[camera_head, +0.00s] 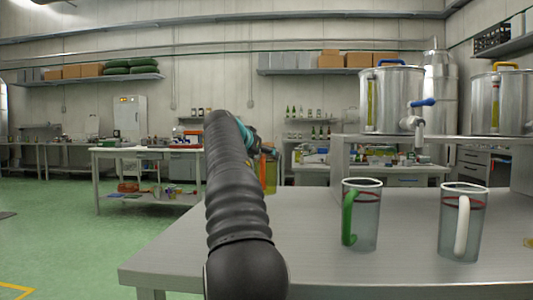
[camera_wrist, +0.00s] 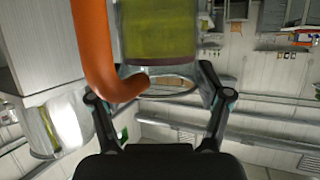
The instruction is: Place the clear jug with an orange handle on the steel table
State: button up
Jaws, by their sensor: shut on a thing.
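The clear jug with an orange handle (camera_wrist: 97,50) is close in the wrist view, where it appears upside down with yellow-green liquid (camera_wrist: 160,30) in it. My gripper (camera_wrist: 162,70) is shut on the jug, with a finger on each side of its body. In the head view my arm hides most of the jug (camera_head: 270,178); only a yellowish and orange part shows right of the arm. The gripper is mostly hidden there. The steel table (camera_head: 310,255) fills the front right of the head view, and my arm reaches over its left part.
A jug with a green handle (camera_head: 361,220) and one with a white handle (camera_head: 461,225) stand on the right of the steel table. Steel tanks (camera_head: 390,95) stand on a raised shelf (camera_head: 435,140) behind. The table's front middle is clear. Another workbench (camera_head: 148,153) stands farther back left.

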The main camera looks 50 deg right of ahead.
aim_at(262, 165)
jog(key=shift+f+b, duration=0.55)
jog(key=shift+f, duration=1.1)
jog(key=o, duration=1.8)
jog(key=shift+f, duration=0.1)
jog(key=shift+r, duration=0.25)
jog(key=shift+s+a, duration=0.1)
jog(key=shift+a, duration=0.25)
jog(key=v, duration=1.1)
jog(key=shift+s+a+b, duration=0.1)
jog(key=shift+b, duration=0.2)
